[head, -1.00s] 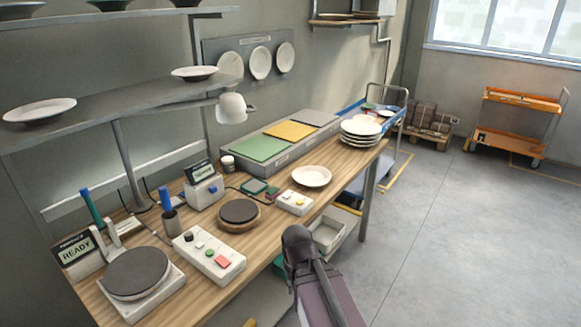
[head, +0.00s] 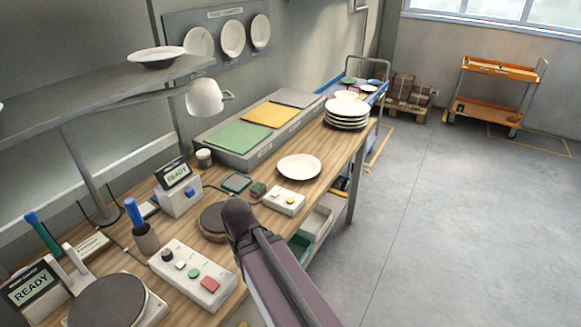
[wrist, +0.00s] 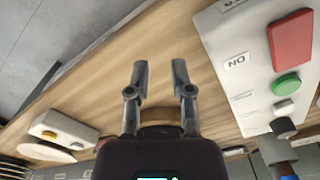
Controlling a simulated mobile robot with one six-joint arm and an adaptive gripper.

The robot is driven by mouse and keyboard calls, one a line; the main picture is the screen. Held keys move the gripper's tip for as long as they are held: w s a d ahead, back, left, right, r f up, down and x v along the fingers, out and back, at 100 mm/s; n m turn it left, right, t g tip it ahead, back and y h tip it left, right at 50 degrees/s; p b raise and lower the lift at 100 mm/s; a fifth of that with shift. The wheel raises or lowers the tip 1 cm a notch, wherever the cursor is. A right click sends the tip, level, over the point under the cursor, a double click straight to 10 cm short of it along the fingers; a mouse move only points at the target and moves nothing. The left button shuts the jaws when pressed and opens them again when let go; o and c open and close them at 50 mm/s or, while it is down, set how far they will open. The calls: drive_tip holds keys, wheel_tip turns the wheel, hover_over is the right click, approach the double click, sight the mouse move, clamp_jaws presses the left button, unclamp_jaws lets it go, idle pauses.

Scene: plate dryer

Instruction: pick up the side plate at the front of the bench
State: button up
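A white side plate (head: 299,167) lies flat on the wooden bench (head: 325,190) near its front edge, in the head view. In the wrist view part of the plate (wrist: 45,151) shows at the lower left, beyond a small white switch box (wrist: 62,131). In the head view my wrist reaches over the bench's front edge, left of and nearer than the plate, by the round dark turntable (head: 213,218). The fingertips are hidden there.
The small switch box (head: 284,201) stands just in front of the plate. A larger button box (head: 192,272) is left of my wrist. A stack of plates (head: 346,115) stands at the bench's far end. A block with coloured pads (head: 262,125) lies behind the plate.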

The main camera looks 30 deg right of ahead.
drive_tip(key=shift+w, duration=0.2)
drive_tip(key=shift+w, duration=0.1)
